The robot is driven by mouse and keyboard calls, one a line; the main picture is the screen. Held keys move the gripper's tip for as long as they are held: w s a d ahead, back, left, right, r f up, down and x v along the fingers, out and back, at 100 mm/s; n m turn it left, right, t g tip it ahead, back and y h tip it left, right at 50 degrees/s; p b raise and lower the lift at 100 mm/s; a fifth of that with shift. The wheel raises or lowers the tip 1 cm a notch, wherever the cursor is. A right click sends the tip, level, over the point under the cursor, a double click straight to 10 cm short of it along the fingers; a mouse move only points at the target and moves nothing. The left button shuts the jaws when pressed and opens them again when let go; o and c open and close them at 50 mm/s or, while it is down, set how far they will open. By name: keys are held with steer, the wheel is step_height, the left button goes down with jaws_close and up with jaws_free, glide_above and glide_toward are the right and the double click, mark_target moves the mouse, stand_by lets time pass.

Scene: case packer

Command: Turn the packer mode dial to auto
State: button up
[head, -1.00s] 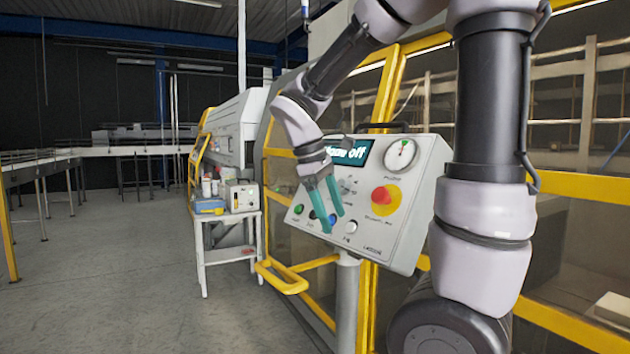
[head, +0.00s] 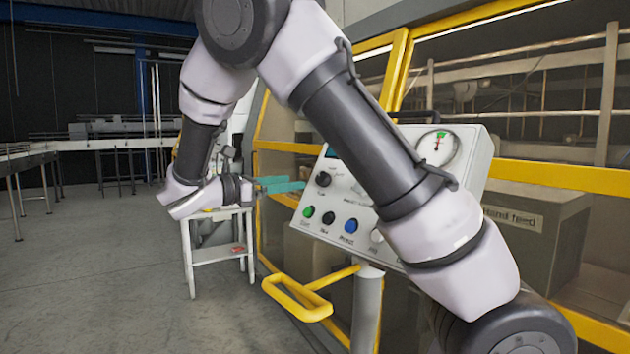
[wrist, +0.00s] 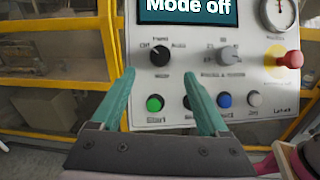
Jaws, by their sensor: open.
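The mode dial (wrist: 160,55) is a small black knob on the upper left of the light control panel (wrist: 141,118). Off, hand and auto marks stand around it, and the display (wrist: 190,8) above reads "Mode off". The dial also shows in the head view (head: 323,179). My gripper (wrist: 159,76) is open and empty, its two teal fingers apart on either side of the dial's line, pointing at the panel. In the head view my gripper (head: 284,185) is at the panel's left edge, beside the dial. I cannot tell the gap to the knob.
A grey selector (wrist: 229,56) sits right of the dial, and a red emergency button (wrist: 290,60) further right. Green (wrist: 155,103), blue (wrist: 224,100) and white (wrist: 254,98) buttons line the panel below. A yellow rail (head: 297,297) juts out under the panel. Open floor lies left.

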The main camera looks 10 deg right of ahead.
mark_target(319, 179)
steer(key=x, duration=0.8)
steer(key=shift+d, duration=0.1)
jaws_close()
